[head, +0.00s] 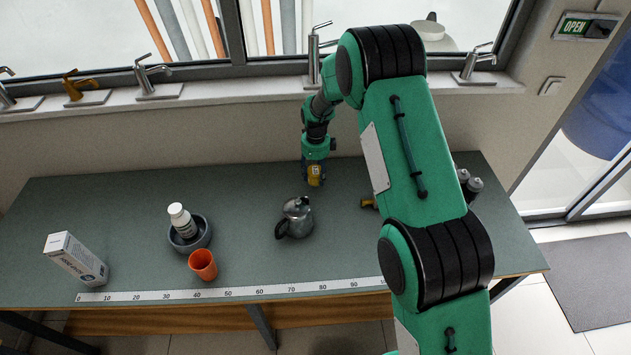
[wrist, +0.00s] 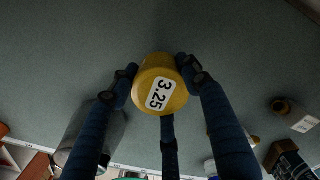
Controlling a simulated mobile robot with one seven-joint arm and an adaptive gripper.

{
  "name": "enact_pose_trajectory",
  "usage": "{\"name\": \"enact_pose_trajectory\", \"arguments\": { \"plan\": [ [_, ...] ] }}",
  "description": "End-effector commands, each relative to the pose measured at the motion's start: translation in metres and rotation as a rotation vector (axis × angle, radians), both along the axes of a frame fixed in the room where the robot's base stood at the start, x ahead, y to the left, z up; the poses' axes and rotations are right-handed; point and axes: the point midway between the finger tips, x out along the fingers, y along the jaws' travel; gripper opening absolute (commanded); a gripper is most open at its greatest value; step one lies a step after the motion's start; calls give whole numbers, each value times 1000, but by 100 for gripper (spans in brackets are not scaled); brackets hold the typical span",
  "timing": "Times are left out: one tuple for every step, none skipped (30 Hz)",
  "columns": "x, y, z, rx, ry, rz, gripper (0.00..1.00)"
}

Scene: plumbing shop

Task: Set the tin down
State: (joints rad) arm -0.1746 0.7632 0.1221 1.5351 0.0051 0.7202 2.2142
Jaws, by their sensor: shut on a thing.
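The tin is yellow with a white label reading 3.25 in the wrist view (wrist: 155,72). My gripper (wrist: 160,80) is shut on it, with dark blue fingers on both sides and one below. In the head view the tin (head: 314,178) hangs from my gripper (head: 314,172) at the back of the grey-green table (head: 130,200). I cannot tell whether the tin touches the tabletop. Its far side is hidden.
A metal teapot (head: 296,218) stands in front of the tin. A bowl (head: 198,236) with a white bottle (head: 181,220), an orange cup (head: 203,264) and a white box (head: 76,258) stand to the left. A brass fitting (head: 369,203) lies right. The back-left tabletop is clear.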

Motion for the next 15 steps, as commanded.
{"name": "enact_pose_trajectory", "arguments": {
  "plan": [
    [0, 0, 0, 0, 0, 0, 16],
    [0, 0, 0, 0, 0, 0, 16],
    [0, 0, 0, 0, 0, 0, 16],
    [0, 0, -1, 0, 0, 0, 16],
    [0, 0, -2, 0, 0, 0, 16],
    [0, 0, -4, 0, 1, 0, 16],
    [0, 0, -7, 0, 1, 0, 16],
    [0, 0, -9, 0, 1, 0, 16],
    [-1, 0, -14, -1, 3, 0, 16],
    [-1, 0, -18, 0, 4, 0, 16],
    [-1, 0, -21, -1, 3, 0, 16],
    [-1, 0, -25, 0, 2, 0, 16],
    [0, 0, -28, 0, 1, 0, 16],
    [0, 0, -31, 0, 1, 0, 16],
    [0, 0, -34, 0, 0, 0, 16]
  ]
}}
